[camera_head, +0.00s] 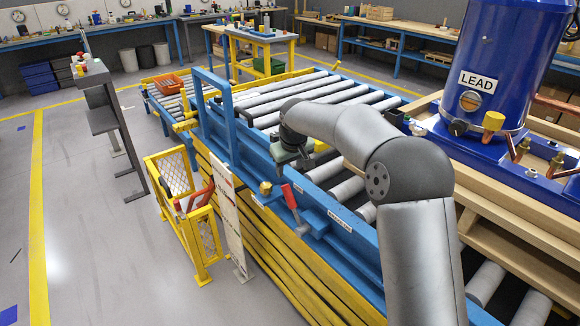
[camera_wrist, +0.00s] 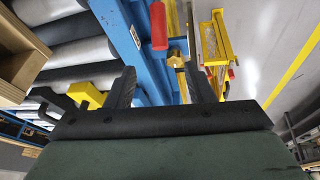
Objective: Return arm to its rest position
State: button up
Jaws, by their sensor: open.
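My gripper (camera_head: 291,158) hangs from the bent grey arm in the head view, above the blue side rail of the roller conveyor. Its fingertips are hard to make out there. In the wrist view my gripper (camera_wrist: 160,68) shows two dark fingers set well apart, with nothing between them.
A blue compressor tank (camera_head: 510,60) labelled LEAD stands on a wooden pallet (camera_head: 500,194) at right. The roller conveyor (camera_head: 330,92) extends behind my arm. A yellow guard frame (camera_head: 185,215) and a grey stand (camera_head: 105,120) are at left. Open floor (camera_head: 90,230) lies further left.

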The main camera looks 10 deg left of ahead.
jog(key=shift+r, duration=0.2)
jog(key=shift+s+d, duration=0.1)
jog(key=s+d+r+m+g+h, duration=0.1)
jog(key=s+d+r+m+h, duration=0.15)
jog(key=s+d, duration=1.35)
jog(key=s+d+f+m+g, duration=0.1)
jog(key=s+d, duration=0.2)
jog(key=s, duration=0.5)
jog(key=s+d+f+m, duration=0.2)
jog(key=s+d, duration=0.1)
jog(key=s, duration=0.5)
jog(key=s+d+f+m+g+y, duration=0.1)
jog(key=s+d+f+m, duration=0.1)
jog(key=s, duration=0.7)
jog(key=shift+d+g, duration=0.3)
jog(key=shift+d, duration=0.6)
